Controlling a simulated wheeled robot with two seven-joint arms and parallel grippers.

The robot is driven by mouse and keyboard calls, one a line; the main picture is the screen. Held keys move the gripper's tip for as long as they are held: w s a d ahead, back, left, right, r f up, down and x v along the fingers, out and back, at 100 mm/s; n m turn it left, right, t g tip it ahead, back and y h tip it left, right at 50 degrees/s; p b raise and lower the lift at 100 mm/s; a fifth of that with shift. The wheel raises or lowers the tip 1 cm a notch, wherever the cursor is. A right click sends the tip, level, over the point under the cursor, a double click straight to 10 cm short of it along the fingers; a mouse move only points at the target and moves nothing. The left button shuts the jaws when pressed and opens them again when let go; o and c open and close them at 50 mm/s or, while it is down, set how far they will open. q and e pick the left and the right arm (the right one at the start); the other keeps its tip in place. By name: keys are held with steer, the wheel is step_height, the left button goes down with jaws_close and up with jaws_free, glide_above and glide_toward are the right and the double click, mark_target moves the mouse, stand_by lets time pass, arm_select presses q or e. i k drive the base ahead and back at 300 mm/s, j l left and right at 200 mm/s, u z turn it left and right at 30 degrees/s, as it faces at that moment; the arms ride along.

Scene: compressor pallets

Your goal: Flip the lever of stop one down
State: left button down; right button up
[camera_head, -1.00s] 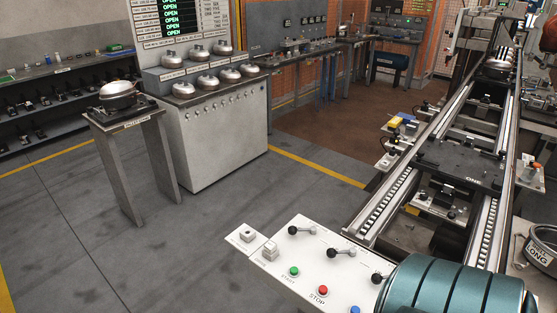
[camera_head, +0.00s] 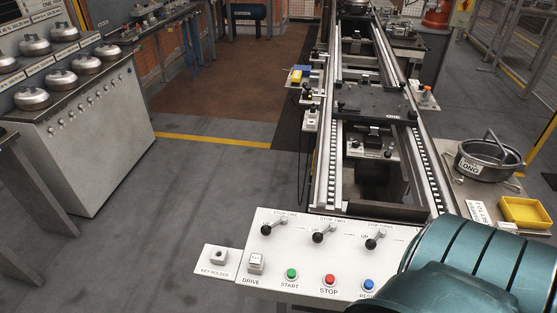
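The stop one lever (camera_head: 274,224) is a short metal arm with a black ball knob, at the upper left of the white control panel (camera_head: 310,287). Its knob points to the lower left, close to a label reading UP. The stop two lever (camera_head: 323,232) and the stop three lever (camera_head: 378,237) stand in a row to its right, with knobs at similar angles. Neither of my grippers is in view, and nothing touches the levers. A teal rounded part of mine covers the panel's lower right corner.
Below the levers are a green start button (camera_head: 291,273), a red stop button (camera_head: 330,280) and a blue reset button (camera_head: 369,285). A key holder (camera_head: 217,258) is at the left. Behind the panel runs a conveyor with a dark pallet (camera_head: 375,101).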

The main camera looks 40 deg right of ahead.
mark_target(266, 231)
steer(key=i+z, duration=0.15)
steer(key=z, duration=0.25)
steer(key=i+j+z, duration=0.1)
steer(key=z, duration=0.3)
steer(key=i+j+z, duration=0.1)
steer(key=j+z, duration=0.15)
steer(key=z, duration=0.15)
steer(key=i+j+z, duration=0.1)
steer(key=z, duration=0.3)
steer(key=i+j+z, duration=0.2)
steer(key=z, duration=0.25)
steer(key=i+j+z, duration=0.1)
steer(key=j+z, duration=0.3)
steer(key=i+j+z, duration=0.1)
steer(key=j+z, duration=0.35)
steer(key=l, duration=0.15)
